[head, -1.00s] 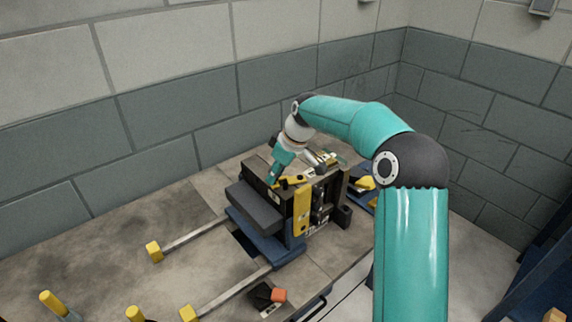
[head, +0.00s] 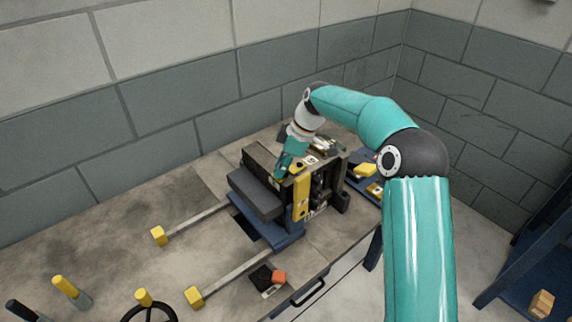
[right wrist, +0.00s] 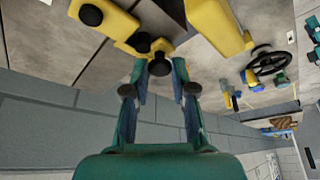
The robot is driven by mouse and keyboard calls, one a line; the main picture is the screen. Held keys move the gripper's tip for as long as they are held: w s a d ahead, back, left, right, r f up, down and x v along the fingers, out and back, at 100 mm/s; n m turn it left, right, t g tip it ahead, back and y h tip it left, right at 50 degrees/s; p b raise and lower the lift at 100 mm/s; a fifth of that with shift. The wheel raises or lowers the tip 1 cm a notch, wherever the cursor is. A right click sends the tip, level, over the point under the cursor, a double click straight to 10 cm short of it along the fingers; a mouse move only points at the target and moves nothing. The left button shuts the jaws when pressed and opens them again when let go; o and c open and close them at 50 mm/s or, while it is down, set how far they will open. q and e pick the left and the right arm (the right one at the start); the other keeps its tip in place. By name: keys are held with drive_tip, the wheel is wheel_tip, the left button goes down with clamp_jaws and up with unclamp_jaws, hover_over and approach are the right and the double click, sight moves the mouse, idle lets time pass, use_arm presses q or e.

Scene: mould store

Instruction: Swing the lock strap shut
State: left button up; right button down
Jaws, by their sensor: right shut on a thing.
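The mould (head: 262,192), a dark block-shaped tool on a blue base (head: 272,235), stands on the bench near the wall. The yellow lock strap (right wrist: 112,22) with black round knobs shows close up in the right wrist view. My right gripper (head: 280,172) reaches down onto the top of the mould. In the right wrist view its fingers (right wrist: 160,75) are shut on the strap's end knob (right wrist: 160,64). In the head view the gripper hides much of the strap. My left gripper is not in view.
A yellow plate (head: 302,197) stands upright on the mould's near side. Two rails with yellow end blocks (head: 158,236) run out to the left. A black and orange item (head: 270,280) lies in front. A black handwheel (head: 148,312) stands front left.

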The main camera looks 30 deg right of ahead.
drive_tip(key=c, duration=1)
unclamp_jaws()
drive_tip(key=shift+o, duration=0.2)
drive_tip(key=v, duration=1.2)
drive_tip(key=shift+f, duration=0.15)
